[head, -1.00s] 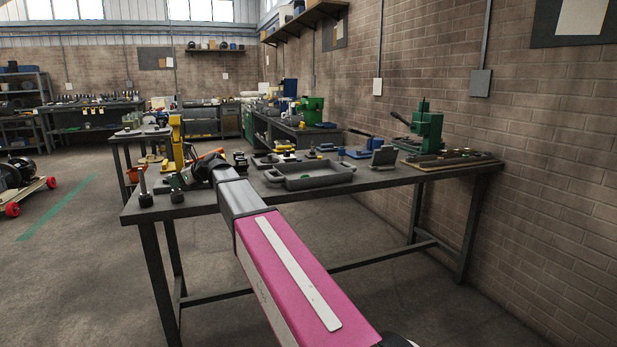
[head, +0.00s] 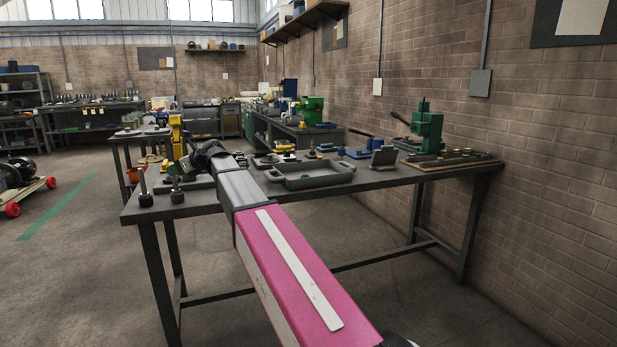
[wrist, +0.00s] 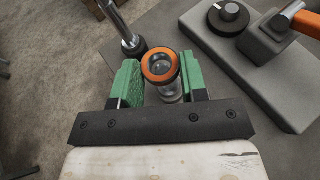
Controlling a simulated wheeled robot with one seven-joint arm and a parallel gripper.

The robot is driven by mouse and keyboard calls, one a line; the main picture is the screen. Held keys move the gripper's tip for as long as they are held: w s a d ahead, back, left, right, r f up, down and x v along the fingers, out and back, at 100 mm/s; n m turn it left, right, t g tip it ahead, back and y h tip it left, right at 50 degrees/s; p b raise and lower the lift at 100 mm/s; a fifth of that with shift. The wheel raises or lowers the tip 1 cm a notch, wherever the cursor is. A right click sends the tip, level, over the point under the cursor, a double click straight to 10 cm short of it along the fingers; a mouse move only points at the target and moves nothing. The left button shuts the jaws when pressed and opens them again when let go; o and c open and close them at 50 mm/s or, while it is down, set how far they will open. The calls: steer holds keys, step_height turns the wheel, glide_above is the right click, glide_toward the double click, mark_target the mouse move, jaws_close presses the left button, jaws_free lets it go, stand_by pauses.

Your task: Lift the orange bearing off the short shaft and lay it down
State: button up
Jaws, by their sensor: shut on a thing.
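The orange bearing (wrist: 148,62) is a ring between the two green fingers of my gripper (wrist: 158,80) in the wrist view. My gripper is shut on it. A grey rounded piece shows in its bore, and a pale grey cylinder shows just below it. The short shaft (head: 177,196) stands on the near left of the bench in the head view, below my gripper (head: 187,165). The bearing cannot be made out there. I cannot tell whether it is fully clear of the shaft top.
A taller shaft (head: 143,184) stands just left of the short one; it also shows close to my left finger in the wrist view (wrist: 128,38). A grey block with an orange handle (wrist: 303,22) lies to the right. A grey tray (head: 318,180) sits farther right on the bench (head: 390,182).

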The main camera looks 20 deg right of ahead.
steer(key=shift+r, duration=1.5)
steer(key=shift+s, duration=0.1)
